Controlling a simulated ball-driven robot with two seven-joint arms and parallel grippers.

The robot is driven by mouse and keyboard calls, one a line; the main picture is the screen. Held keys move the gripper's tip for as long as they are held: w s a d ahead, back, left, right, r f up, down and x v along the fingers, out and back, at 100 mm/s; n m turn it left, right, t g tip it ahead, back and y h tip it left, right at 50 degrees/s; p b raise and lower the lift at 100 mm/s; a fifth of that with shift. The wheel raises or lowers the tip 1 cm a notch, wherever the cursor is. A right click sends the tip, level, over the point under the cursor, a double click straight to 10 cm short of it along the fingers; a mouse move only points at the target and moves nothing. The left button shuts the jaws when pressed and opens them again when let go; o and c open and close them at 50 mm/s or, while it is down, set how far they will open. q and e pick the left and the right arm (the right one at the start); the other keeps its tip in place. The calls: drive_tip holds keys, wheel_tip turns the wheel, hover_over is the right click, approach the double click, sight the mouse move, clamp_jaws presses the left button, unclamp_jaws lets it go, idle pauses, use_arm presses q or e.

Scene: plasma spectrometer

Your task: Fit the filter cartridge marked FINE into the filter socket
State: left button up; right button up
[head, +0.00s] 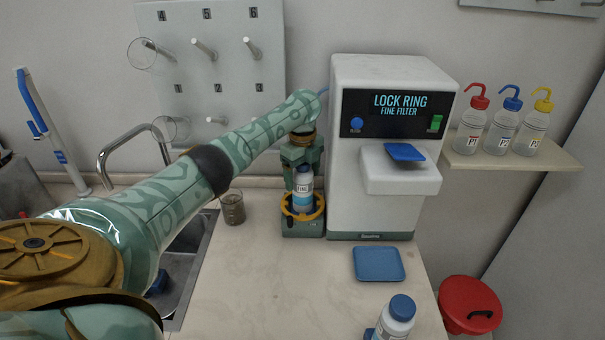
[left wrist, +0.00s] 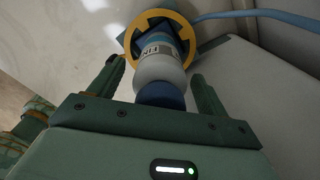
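The filter cartridge marked FINE (head: 303,187), white with a blue cap, stands upright in the filter socket (head: 302,228) beside the machine. The socket's yellow ring (head: 287,207) surrounds its lower part. In the left wrist view the cartridge (left wrist: 158,68) shows part of its label, and the yellow ring (left wrist: 133,38) lies beyond it. My left gripper (head: 302,160) is above the cartridge. In the left wrist view its fingers (left wrist: 160,74) are spread on either side of the cartridge with gaps, so it is open and empty. My right gripper is not in view.
The white machine (head: 385,150) stands right of the socket; its screen reads LOCK RING, FINE FILTER. A second blue-capped cartridge (head: 396,318) stands at the counter's front, near a blue tray (head: 378,264). A beaker (head: 232,207) stands left of the socket, near the sink (head: 185,275).

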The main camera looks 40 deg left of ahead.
use_arm(q)
wheel_tip(320, 180, up, 16)
drive_tip(key=p, duration=0.6)
drive_tip(key=shift+r, duration=0.15)
